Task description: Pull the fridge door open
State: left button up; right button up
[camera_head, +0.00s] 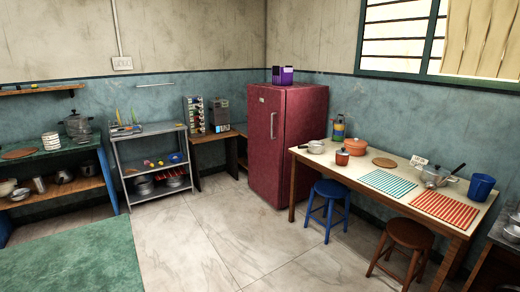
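A dark red fridge (285,148) stands in the far corner of the room, against the teal wall. Its door (263,145) faces left and toward me and looks shut. A light vertical handle (273,126) sits on the upper part of the door, near its right edge.
A long table (345,170) with pots and mats stands right of the fridge. A blue stool (328,192) and a brown stool (410,234) stand at its front. A metal shelf (150,131) and a corner table (208,138) are on the left. The floor (215,235) before the fridge is clear.

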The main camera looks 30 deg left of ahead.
aim_at(265, 105)
jog(key=u, duration=0.45)
jog(key=i, duration=2.3)
jog(key=u, duration=0.95)
jog(key=i, duration=2)
jog(key=z, duration=0.95)
